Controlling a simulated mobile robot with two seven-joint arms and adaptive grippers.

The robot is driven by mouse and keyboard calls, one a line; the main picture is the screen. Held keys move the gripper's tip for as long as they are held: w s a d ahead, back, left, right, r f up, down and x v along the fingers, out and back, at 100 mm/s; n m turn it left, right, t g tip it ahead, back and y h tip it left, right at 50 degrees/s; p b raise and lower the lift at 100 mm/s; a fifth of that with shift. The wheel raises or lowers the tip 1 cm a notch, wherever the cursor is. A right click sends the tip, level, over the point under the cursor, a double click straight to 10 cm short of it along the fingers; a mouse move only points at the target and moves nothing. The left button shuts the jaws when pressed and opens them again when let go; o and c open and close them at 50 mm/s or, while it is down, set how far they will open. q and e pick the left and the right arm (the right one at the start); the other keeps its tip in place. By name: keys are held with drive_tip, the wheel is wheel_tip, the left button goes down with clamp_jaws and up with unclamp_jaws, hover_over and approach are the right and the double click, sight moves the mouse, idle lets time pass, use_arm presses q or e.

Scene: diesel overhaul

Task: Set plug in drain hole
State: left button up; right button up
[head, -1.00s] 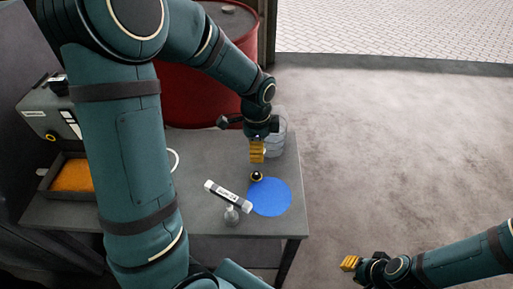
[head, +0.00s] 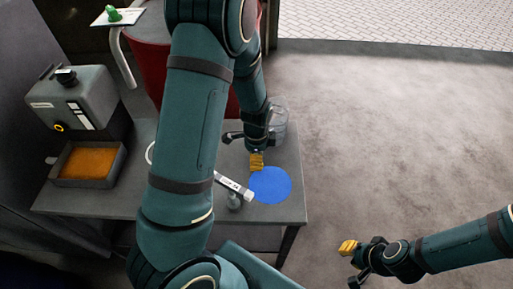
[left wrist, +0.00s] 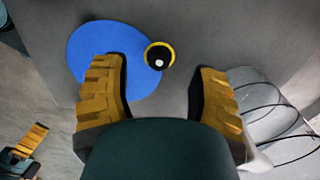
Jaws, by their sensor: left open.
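The plug (left wrist: 159,55), a small black round piece with a yellow ring and a pale centre, lies on the table at the edge of a blue disc (head: 271,184). In the head view it is hidden by my left gripper (head: 257,162). In the left wrist view my left gripper (left wrist: 160,72) is open and empty, its yellow fingers on either side of the plug and apart from it. A yellow-ringed dark spot (head: 59,127), apparently the drain hole, is low on the grey machine at left. My right gripper (head: 348,247) hangs clear of the table; its opening is unclear.
An orange-filled tray (head: 88,182) sits below the yellow-ringed spot. A white labelled bar (head: 230,184) and a small grey piece (head: 234,201) lie left of the disc. A clear container (head: 279,125) stands behind. A red drum (head: 150,65) is beyond the table. Floor at right is clear.

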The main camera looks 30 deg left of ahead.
use_arm(q)
drive_tip(key=shift+f+b, duration=0.5)
drive_tip(key=shift+f, duration=2.05)
drive_tip(key=shift+o, duration=0.2)
clamp_jaws()
drive_tip(key=shift+d, duration=0.1)
